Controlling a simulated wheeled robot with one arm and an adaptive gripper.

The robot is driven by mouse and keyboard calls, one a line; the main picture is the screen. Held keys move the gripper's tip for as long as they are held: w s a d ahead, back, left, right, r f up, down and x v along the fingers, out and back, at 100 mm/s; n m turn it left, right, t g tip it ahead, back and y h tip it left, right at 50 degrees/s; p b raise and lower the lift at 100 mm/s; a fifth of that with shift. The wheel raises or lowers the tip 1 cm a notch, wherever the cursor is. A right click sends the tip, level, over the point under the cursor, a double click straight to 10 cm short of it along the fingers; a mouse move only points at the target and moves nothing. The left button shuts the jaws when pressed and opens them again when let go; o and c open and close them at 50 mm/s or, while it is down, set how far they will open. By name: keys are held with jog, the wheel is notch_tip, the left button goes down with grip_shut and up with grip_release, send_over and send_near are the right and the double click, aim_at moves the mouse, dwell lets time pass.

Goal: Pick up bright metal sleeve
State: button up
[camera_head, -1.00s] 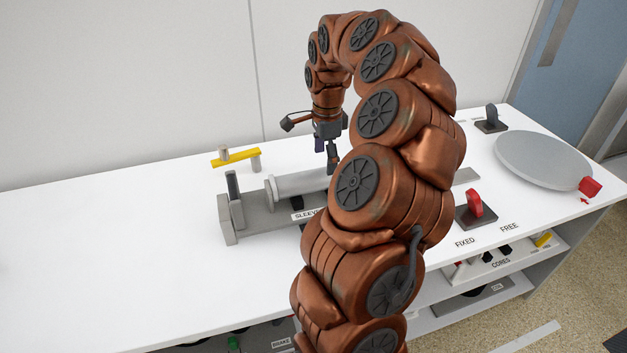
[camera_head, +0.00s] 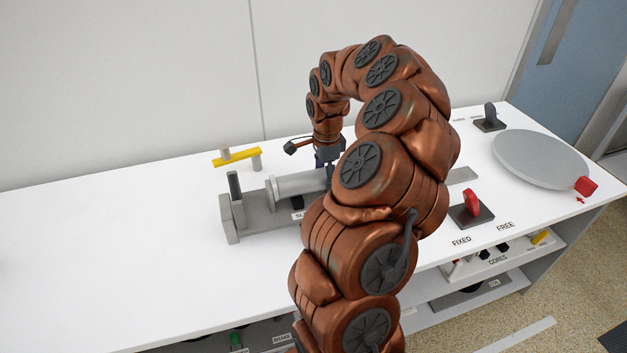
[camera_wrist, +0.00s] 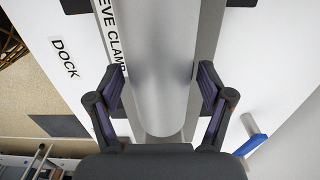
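The bright metal sleeve (camera_head: 299,184) is a light grey cylinder lying level on a grey clamp stand (camera_head: 229,222) on the white bench. Its right part is hidden behind my arm in the head view. In the wrist view the sleeve (camera_wrist: 163,95) runs up the middle of the picture, between my fingers. My gripper (camera_wrist: 161,72) is open, with one finger on each side of the sleeve; whether either finger touches it is unclear. In the head view the fingertips are mostly hidden by my arm.
A yellow bar on posts (camera_head: 237,157) stands behind the stand. A red knob (camera_head: 471,203) on a dark plate, a round grey disc (camera_head: 541,158) and a dark upright handle (camera_head: 490,118) are to the right. The bench's left side is clear.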

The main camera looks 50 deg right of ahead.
jog(key=c, duration=1)
jog(key=shift+r, duration=0.1)
